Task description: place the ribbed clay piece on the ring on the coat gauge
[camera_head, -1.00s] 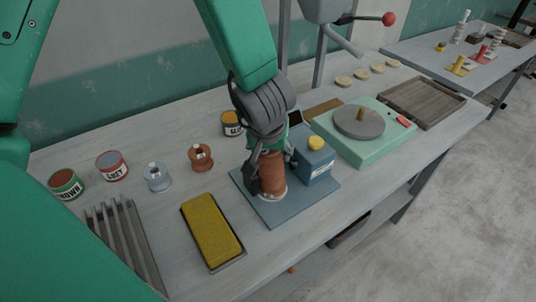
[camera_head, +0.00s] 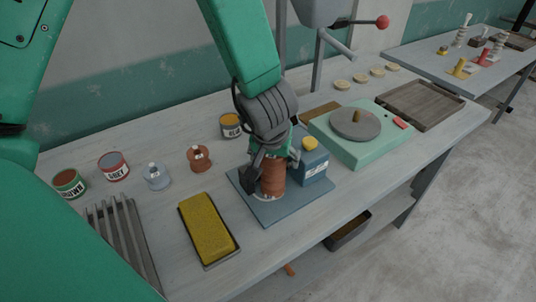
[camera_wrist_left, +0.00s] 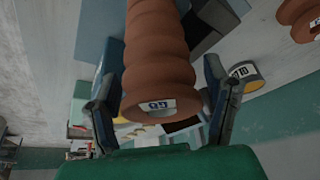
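The ribbed clay piece (camera_head: 271,178) is reddish brown and stands upright on the blue plate of the coat gauge (camera_head: 247,188). A pale ring edge (camera_head: 266,196) shows at its foot; the piece appears to stand on it, though most of the ring is hidden. My left gripper (camera_head: 273,165) is at the upper part of the piece, with a finger on either side. In the left wrist view the piece (camera_wrist_left: 158,60) shows its labelled end between the spread fingers (camera_wrist_left: 163,85), with narrow gaps beside it. My right gripper is not in view.
The gauge's blue box (camera_head: 312,166) with a yellow cap stands close right of the gripper. A yellow sponge (camera_head: 208,228) lies in front left. A brown spool (camera_head: 200,158), a grey-blue one (camera_head: 157,177) and tins stand left. A green turntable scale (camera_head: 360,145) stands right.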

